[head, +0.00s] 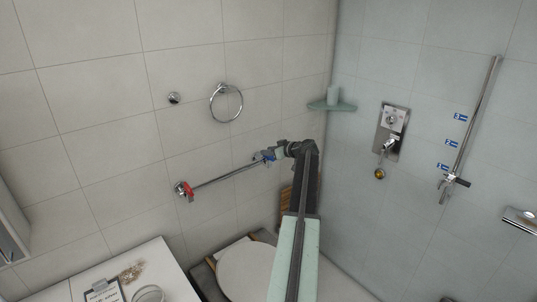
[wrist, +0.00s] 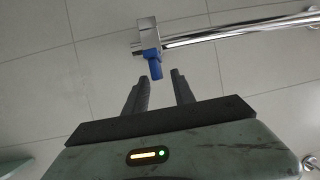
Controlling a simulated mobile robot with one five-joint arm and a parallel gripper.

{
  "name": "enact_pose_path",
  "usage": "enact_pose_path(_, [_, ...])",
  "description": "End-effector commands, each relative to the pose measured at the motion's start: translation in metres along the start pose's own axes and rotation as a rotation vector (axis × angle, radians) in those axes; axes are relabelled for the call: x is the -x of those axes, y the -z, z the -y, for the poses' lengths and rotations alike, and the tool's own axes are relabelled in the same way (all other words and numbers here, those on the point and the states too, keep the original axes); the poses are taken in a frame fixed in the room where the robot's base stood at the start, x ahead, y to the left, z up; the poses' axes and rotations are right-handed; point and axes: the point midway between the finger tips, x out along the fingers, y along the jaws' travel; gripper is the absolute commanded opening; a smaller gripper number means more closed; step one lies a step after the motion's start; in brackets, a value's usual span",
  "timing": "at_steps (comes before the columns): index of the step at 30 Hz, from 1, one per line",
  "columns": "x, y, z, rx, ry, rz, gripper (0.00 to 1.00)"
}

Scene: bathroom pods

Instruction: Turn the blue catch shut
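The blue catch (wrist: 152,64) sits on a chrome end bracket (wrist: 147,33) of a wall bar. In the wrist view its blue lever points toward my gripper. In the head view the blue catch (head: 268,156) is at the right end of the bar, partly hidden by my gripper (head: 276,154). In the wrist view my gripper (wrist: 158,77) is open, its two dark fingers apart. The lever's tip is at the mouth of the gap between the fingertips. I cannot tell whether a finger touches it.
The chrome bar (head: 228,174) runs left to a red catch (head: 186,190). A towel ring (head: 226,103) hangs above. A corner shelf (head: 332,106) and shower valve (head: 391,120) are to the right. A toilet (head: 245,268) and a white counter (head: 150,268) stand below.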

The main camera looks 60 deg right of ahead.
Motion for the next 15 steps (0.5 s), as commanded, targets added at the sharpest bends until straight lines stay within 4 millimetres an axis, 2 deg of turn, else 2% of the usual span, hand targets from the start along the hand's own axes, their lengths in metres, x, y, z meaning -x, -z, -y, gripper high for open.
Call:
enact_pose_path(3, [0.0006,0.0006,0.0003,0.000,0.000,0.000,0.31])
enact_pose_path(4, [0.0006,0.0007,0.0004,0.000,0.000,0.000,0.25])
enact_pose_path(6, [0.0006,0.0007,0.0005,0.000,0.000,0.000,0.06])
enact_pose_path(7, [0.0005,0.0007,0.0006,0.000,0.001,0.000,0.00])
enact_pose_path(15, [0.0006,0.0002,0.0042,-0.018,-0.046,0.001,0.00])
